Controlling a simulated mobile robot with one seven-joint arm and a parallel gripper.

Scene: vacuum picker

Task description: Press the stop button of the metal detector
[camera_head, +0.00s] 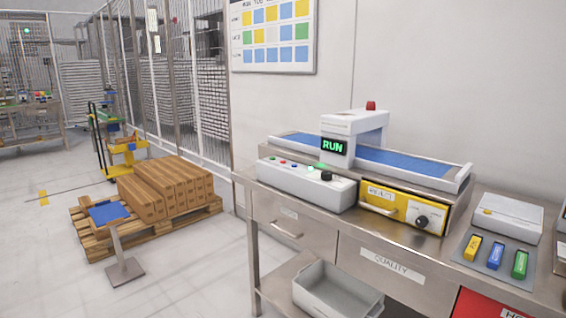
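The metal detector (353,124) stands on a steel bench as a white arch over a blue conveyor belt (400,164), with a dark red lamp (370,105) on top. Its small screen (333,146) shows RUN in green. In front of the arch is a white control box (300,184) with several small coloured buttons and a black knob. A red button (282,161) shows near its left part; its label is too small to read. My gripper is not in view.
The steel bench (300,215) has drawers and a grey bin (335,290) below. A yellow panel (400,208) with a handle and knob sits right of the control box. A pallet (90,243) with cartons and a stand (122,270) are left. Floor before the bench is clear.

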